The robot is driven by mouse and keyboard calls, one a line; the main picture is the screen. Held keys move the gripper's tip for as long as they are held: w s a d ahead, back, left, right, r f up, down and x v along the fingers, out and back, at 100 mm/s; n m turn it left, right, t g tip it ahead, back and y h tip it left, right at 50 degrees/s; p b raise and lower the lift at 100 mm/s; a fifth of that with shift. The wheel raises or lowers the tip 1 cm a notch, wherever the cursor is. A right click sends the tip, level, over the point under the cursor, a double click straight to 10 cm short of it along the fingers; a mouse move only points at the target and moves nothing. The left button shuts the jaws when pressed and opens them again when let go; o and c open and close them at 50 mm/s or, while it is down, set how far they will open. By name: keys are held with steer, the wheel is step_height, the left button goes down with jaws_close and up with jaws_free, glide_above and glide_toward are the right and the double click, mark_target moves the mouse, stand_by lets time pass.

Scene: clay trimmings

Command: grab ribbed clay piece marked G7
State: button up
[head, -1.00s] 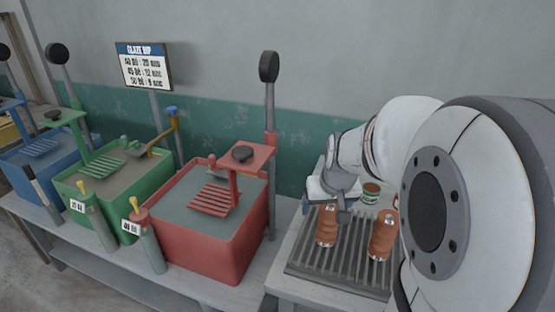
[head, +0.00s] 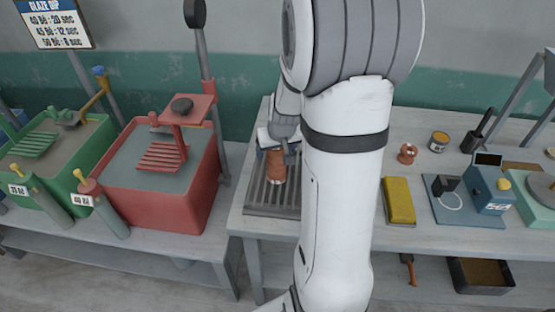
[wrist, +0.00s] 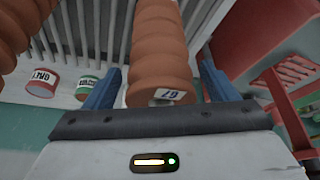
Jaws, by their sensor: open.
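The ribbed clay piece marked G7 (wrist: 160,50) is orange-brown, with an upside-down white label on its near end in the wrist view. My gripper (wrist: 159,80) is open, with one blue finger on each side of this piece; small gaps seem to show beside it. In the head view a ribbed clay piece (head: 276,168) stands on the slatted rack just below my gripper (head: 277,148). A second ribbed piece (wrist: 22,28) shows at the upper left of the wrist view; my arm hides it in the head view.
Two small cans, one red-labelled (wrist: 42,82) and one green-labelled (wrist: 88,84), stand beside the slatted rack (head: 257,196). A red glaze tub (head: 160,185) is left of the rack. A yellow block (head: 399,200) and blue device (head: 487,187) lie right on the bench.

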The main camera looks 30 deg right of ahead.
steer(key=c, duration=1.3)
steer(key=shift+c, duration=0.9)
steer(key=shift+r, duration=0.15)
